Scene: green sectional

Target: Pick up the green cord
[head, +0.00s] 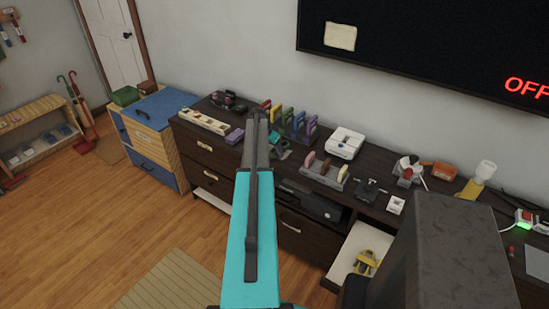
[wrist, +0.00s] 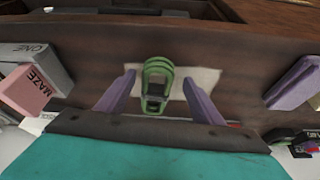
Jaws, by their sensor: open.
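The green cord (wrist: 158,70) shows in the wrist view as a small green loop with a dark middle, in front of a pale patch on dark wood. My gripper (wrist: 159,76) is open, with one purple-looking finger on each side of the loop. I see a gap on both sides, and nothing is held. In the head view my gripper (head: 257,114) is over the dark dresser top, seen from behind. I cannot pick out the cord for certain there, as the arm covers part of that area.
The dark dresser (head: 215,160) is crowded. A rack of coloured upright pieces (head: 296,124), a white device (head: 345,143) and a pale tray (head: 204,121) stand near my gripper. The wood floor (head: 70,220) at left is mostly clear.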

